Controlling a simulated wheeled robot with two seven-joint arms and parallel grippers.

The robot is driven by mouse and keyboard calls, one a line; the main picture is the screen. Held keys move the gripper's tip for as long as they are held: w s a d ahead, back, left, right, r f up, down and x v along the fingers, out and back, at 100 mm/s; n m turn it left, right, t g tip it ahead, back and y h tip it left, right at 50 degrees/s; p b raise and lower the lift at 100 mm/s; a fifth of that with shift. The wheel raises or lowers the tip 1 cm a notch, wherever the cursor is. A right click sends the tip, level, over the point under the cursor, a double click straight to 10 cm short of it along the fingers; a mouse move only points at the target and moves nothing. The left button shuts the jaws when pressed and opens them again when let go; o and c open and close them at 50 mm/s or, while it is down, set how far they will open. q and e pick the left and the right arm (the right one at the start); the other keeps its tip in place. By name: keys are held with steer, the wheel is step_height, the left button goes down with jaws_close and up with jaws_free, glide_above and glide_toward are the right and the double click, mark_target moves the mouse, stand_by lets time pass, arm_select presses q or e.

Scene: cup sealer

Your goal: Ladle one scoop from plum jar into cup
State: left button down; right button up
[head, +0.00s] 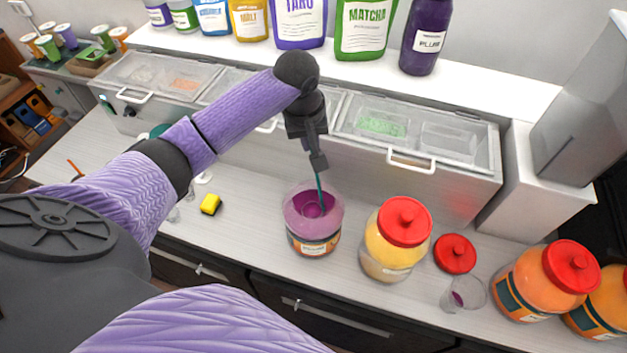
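The open plum jar (313,240) stands on the counter with purple contents and a label at its lower part. My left gripper (317,160) is above it, shut on the thin teal handle of the ladle (320,188). The handle reaches down into the jar. The ladle's bowl shows only dimly at the purple contents, and I cannot tell how full it is. A clear cup (474,287) stands at the right between two jars, with a little purple visible in it. A loose red lid (455,254) lies behind the cup. My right gripper is out of view.
A yellow jar with red lid (391,250) stands between the plum jar and cup. Orange jars (540,283) stand at the far right. Lidded bins (420,140) line the back. A yellow block (211,204) lies left; the counter near it is mostly clear.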

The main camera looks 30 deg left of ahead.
arm_select(q)
step_height(320, 180, up, 12)
steer(key=shift+r, duration=0.25)
stand_by(0.7)
stand_by(0.7)
